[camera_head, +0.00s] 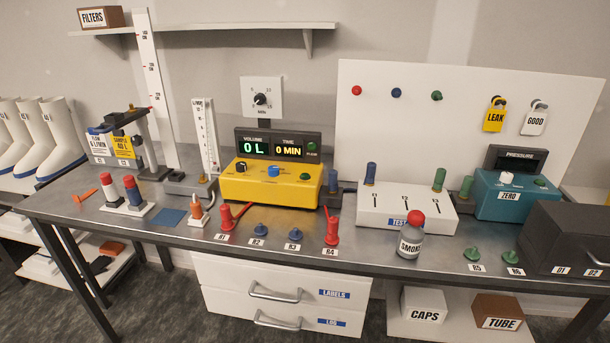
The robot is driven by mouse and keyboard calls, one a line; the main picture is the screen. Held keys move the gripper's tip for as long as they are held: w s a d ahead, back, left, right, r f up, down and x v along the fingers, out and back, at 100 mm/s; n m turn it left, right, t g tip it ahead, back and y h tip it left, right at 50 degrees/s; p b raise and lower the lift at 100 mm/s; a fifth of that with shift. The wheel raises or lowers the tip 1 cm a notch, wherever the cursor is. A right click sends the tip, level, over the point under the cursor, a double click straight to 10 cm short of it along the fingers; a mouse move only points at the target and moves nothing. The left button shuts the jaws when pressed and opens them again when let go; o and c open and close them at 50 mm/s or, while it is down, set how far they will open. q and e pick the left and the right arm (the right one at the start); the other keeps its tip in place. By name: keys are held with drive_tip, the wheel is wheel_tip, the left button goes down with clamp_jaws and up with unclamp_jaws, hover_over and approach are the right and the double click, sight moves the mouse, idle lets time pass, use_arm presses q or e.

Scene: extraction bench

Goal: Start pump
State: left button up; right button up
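A yellow unit (272,183) stands at the middle of the bench, probably the pump. A white dial panel (261,99) stands above the display. Neither of my grippers is in view.
A flowmeter column (206,140) stands left of the yellow unit. Red and blue fittings, such as the R1 fitting (227,219), stand along the front edge. A white test box (405,207), a smoke bottle (410,240) and a teal pressure unit (525,195) are to the right.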

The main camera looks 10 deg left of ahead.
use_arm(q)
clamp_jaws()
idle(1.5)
